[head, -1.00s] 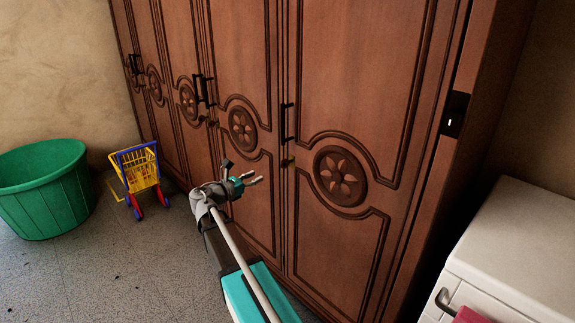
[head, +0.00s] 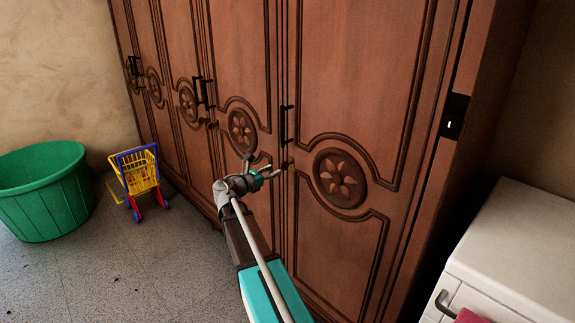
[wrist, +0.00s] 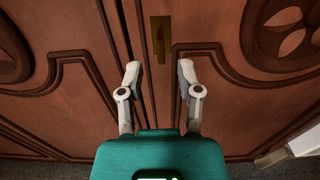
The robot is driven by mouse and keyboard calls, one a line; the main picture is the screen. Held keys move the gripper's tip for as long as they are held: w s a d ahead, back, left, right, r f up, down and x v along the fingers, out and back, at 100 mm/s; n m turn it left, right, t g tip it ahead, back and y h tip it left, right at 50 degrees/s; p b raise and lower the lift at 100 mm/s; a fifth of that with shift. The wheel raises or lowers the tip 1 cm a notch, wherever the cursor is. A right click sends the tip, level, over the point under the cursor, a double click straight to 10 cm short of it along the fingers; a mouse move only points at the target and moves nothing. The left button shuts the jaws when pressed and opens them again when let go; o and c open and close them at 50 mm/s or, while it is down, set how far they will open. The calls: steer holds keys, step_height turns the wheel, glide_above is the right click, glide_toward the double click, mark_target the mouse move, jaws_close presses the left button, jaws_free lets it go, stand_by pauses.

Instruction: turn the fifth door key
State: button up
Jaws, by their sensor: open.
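The rightmost wardrobe door (head: 350,240) is brown wood with a carved flower medallion and looks closed. Near its left edge, below a black bar handle (head: 284,125), is a small dark key or lock fitting (head: 287,164). My gripper (head: 274,165) is just left of this fitting at about its height. In the wrist view, a brass lock plate (wrist: 160,38) lies ahead of my open, empty gripper (wrist: 159,70), roughly centred between the fingertips. I cannot clearly make out the key's shape on the plate. The fingers look apart from the plate.
A white cabinet or appliance (head: 520,240) stands at the right, near the wardrobe. A green tub (head: 45,200) and a toy shopping cart (head: 138,172) are on the floor at the left. A black latch (head: 453,117) is on the wardrobe's right edge.

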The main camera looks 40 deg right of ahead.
mark_target(284, 165)
steer(key=shift+w+d, duration=0.2)
steer(key=shift+d, duration=2.75)
